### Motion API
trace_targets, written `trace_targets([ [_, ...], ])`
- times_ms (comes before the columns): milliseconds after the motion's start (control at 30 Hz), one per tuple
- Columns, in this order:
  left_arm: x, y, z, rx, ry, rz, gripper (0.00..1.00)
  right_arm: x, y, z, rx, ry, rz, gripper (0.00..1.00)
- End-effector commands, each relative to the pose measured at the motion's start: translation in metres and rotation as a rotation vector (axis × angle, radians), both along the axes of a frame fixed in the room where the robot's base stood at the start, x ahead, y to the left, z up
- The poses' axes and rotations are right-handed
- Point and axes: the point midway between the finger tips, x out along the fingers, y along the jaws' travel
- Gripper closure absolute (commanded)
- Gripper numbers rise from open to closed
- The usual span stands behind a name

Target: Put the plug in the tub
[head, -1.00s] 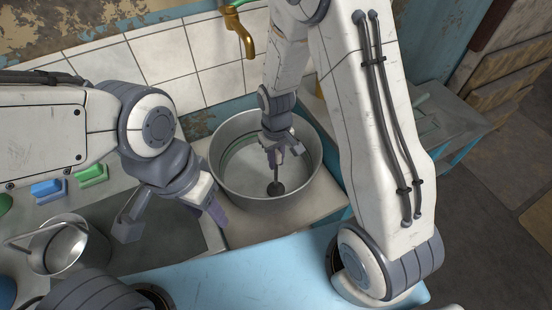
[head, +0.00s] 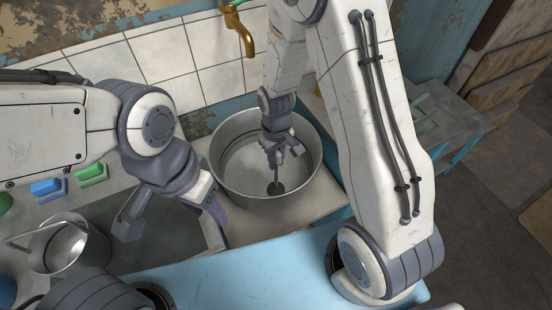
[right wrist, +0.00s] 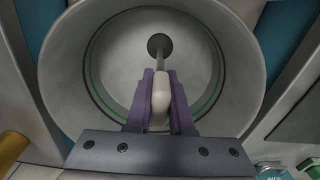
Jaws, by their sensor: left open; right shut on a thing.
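The plug (head: 276,188) is a dark round disc on a thin stem with a pale handle. It is inside the tub (head: 228,185), a round grey metal basin, near its floor; I cannot tell if it touches. My right gripper (head: 275,158) is inside the tub and shut on the plug's handle. In the right wrist view the fingers (right wrist: 160,105) hold the handle, with the stem and disc (right wrist: 159,44) over the bottom of the tub (right wrist: 60,60). My left gripper (head: 172,222) is open and empty, left of the tub above the sink.
A metal pot (head: 68,250) stands at the lower left. A blue brush (head: 46,188) and a green brush (head: 91,174) lie on the counter behind it. A brass tap (head: 241,35) hangs above the back of the tub. A light blue surface (head: 240,272) lies in front.

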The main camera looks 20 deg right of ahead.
Motion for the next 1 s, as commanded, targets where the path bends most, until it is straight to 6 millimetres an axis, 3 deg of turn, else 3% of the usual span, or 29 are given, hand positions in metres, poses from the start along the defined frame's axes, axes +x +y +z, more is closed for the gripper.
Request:
trace_targets([
  [267, 0.0, 0.0, 0.0001, 0.0, 0.0, 0.0, 0.5, 0.0003, 0.0001, 0.0, 0.0, -0.001, 0.0, 1.0],
  [300, 0.0, 0.0, 0.0001, 0.0, 0.0, 0.0, 0.5, 0.0003, 0.0001, 0.0, 0.0, -0.001, 0.0, 0.76],
  [400, 0.0, 0.0, 0.0001, 0.0, 0.0, 0.0, 0.5, 0.0003, 0.0001, 0.0, 0.0, -0.001, 0.0, 0.45],
  [600, 0.0, 0.0, 0.0, 0.0, 0.0, 0.0, 0.5, 0.0003, 0.0001, 0.0, 0.0, -0.001, 0.0, 0.45],
  [633, 0.0, 0.0, 0.0, 0.0, 0.0, 0.0, 0.5, 0.0001, 0.0, -0.0003, 0.0, -0.001, 0.0, 0.41],
  [733, 0.0, 0.0, 0.0, 0.0, 0.0, 0.0, 0.5, 0.0001, 0.0, -0.0003, 0.0, 0.0, 0.0, 0.05],
  [1000, 0.0, 0.0, 0.0, 0.0, 0.0, 0.0, 0.5, 0.0001, 0.0, -0.0002, 0.0, -0.001, 0.0, 0.05],
])
